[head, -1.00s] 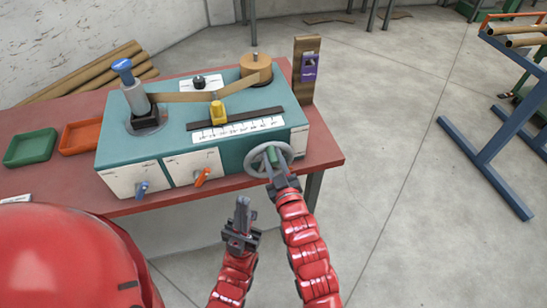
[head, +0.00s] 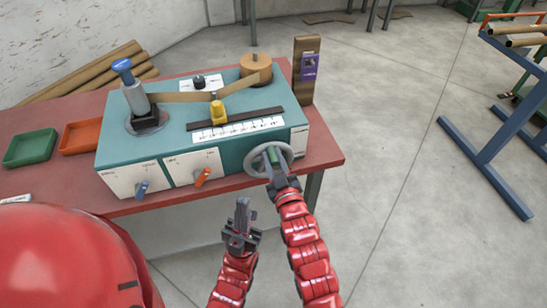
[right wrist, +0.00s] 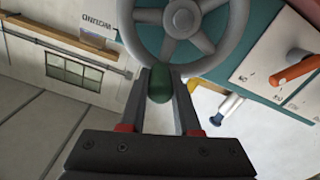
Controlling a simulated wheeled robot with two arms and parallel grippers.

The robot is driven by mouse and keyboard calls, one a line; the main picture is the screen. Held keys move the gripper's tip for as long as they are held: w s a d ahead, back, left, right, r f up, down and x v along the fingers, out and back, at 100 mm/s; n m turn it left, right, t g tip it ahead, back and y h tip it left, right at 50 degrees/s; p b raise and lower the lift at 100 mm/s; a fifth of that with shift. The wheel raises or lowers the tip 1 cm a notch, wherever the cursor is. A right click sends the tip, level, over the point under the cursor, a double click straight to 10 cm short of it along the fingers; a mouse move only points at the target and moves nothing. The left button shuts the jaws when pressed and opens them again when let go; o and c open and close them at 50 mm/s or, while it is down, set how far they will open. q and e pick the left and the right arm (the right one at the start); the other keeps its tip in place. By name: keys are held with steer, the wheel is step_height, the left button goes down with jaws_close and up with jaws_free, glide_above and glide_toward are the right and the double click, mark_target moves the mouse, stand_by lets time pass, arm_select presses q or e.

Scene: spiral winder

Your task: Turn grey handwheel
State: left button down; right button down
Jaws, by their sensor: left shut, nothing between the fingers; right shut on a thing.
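The grey handwheel (head: 284,160) sits on the front right of the teal winder (head: 170,146). It also fills the top of the right wrist view (right wrist: 145,30), with its spokes and hub showing. Its green handle (right wrist: 159,82) stands between the fingers of my right gripper (right wrist: 161,90). My left gripper (head: 243,208) is shut and empty, in front of the table, below and left of the wheel, touching nothing.
The winder stands on a red table (head: 325,150) and carries blue (head: 141,187) and orange (head: 202,177) levers, a yellow slider and a cardboard spool (head: 256,64). Green (head: 30,147) and orange (head: 80,136) trays lie left. Floor at right is clear up to a blue rack (head: 500,140).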

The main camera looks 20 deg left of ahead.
mark_target(292, 155)
steer(key=d+m+b, duration=0.1)
steer(key=m+b, duration=0.1)
steer(key=w+d+m+b, duration=0.1)
steer(key=m+b, duration=0.1)
steer(key=w+d+f+m+b, duration=0.1)
steer(key=m+b, duration=0.1)
steer(key=shift+f+b, duration=0.1)
steer(key=shift+b, duration=0.25)
steer(key=m+b, duration=0.1)
steer(key=m, duration=0.1)
steer(key=w+d+f+m+b, duration=0.1)
steer(key=m, duration=0.1)
steer(key=shift+d+f+b, duration=0.2)
steer(key=shift+b, duration=0.2)
steer(key=f+m+b, duration=0.1)
steer(key=d+m+b, duration=0.1)
steer(key=m, duration=0.1)
steer(key=shift+w+f+m, duration=0.3)
steer(key=shift+w+f, duration=0.05)
steer(key=shift+d+f+m+b, duration=0.15)
steer(key=shift+f+m+b, duration=0.3)
steer(key=shift+m, duration=0.45)
steer(key=shift+f+m+b, duration=0.35)
steer(key=shift+f+m, duration=0.65)
steer(key=shift+m, duration=0.6)
steer(key=shift+f+m+b, duration=0.3)
steer(key=shift+f+m, duration=0.65)
steer(key=shift+m, duration=0.65)
steer(key=shift+a, duration=0.2)
